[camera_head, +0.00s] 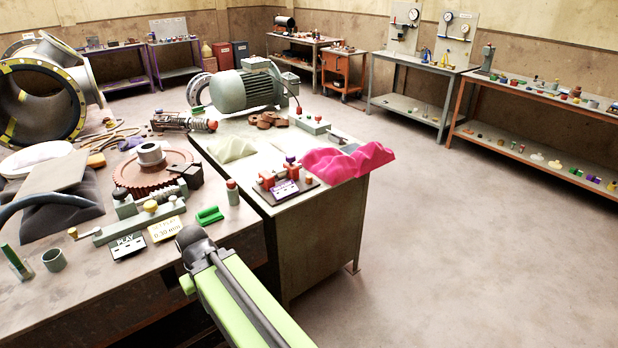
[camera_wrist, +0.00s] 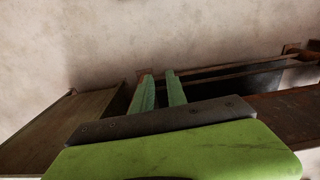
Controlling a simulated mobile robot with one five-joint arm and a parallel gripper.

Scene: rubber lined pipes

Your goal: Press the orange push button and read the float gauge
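I cannot make out the orange push button for certain in either view. A small red-orange knob (camera_head: 299,110) stands at a grey-green box on the near bench, but I cannot tell if it is a button. I cannot pick out the float gauge; round dial gauges (camera_head: 447,16) are mounted on upright boards at the back right. In the wrist view, my gripper (camera_wrist: 158,76) has two green fingers apart with nothing between them. It points down past bench edges towards the floor. In the head view my green arm reaches in from the bottom, beside the near bench.
A large pipe fitting (camera_head: 45,90) stands at left. Grey and orange-framed benches (camera_head: 545,100) line the right wall. The floor (camera_head: 450,250) at right is clear.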

